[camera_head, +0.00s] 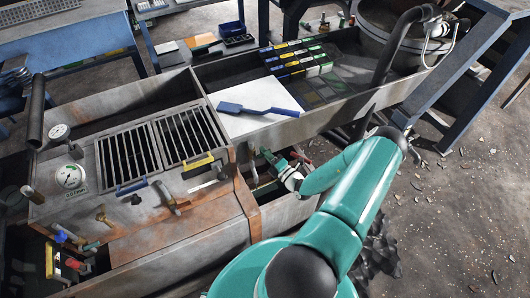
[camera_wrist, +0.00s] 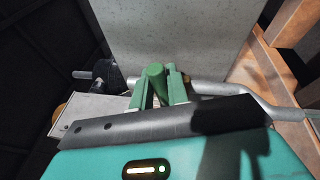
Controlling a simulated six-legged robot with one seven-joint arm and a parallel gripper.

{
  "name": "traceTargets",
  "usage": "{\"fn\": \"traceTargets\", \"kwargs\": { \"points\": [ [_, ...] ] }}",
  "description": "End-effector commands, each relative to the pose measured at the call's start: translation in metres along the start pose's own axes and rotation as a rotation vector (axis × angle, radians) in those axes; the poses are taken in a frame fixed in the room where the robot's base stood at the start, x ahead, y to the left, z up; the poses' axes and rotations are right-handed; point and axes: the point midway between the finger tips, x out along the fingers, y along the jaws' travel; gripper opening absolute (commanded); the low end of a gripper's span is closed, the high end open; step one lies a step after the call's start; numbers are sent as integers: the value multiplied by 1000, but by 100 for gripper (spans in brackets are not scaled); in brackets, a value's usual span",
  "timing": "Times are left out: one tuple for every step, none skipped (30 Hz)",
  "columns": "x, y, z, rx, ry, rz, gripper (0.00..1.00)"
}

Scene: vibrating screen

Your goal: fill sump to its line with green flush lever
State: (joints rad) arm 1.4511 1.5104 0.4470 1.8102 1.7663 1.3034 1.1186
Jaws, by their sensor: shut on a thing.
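My fingers and arm hide most of the lever there. I cannot make out a sump fill line or a water level in either view.
A grey pipe (camera_wrist: 260,100) runs beside my fingers, with an orange-brown frame (camera_wrist: 285,45) at right. In the head view, a blue scoop-like tool (camera_head: 258,109) lies on a white board (camera_head: 232,122). Slatted grates (camera_head: 128,153) and pressure gauges (camera_head: 70,176) are at left.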

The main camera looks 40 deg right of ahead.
Motion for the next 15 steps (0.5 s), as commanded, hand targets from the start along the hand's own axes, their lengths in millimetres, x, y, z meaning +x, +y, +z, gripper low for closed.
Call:
{"fn": "traceTargets", "kwargs": {
  "points": [
    [-2,-3,-1,31,-7,6,0],
    [-2,-3,-1,46,-10,11,0],
    [-2,-4,-1,68,-14,16,0],
    [-2,-5,-1,82,-17,20,0],
    [-2,-6,-1,96,-19,24,0],
    [-2,-6,-2,111,-23,28,0],
    [-2,-7,-2,122,-25,31,0],
    [-2,-7,-2,132,-27,34,0],
    [-2,-7,-2,143,-29,37,0],
    [-2,-8,-2,149,-30,39,0],
    [-2,-8,-2,156,-32,40,0],
    [-2,-8,-2,162,-33,42,0],
    [-2,-8,-2,166,-34,43,0],
    [-2,-9,-2,169,-34,43,0],
    [-2,-9,-2,171,-35,44,0]
  ]
}}
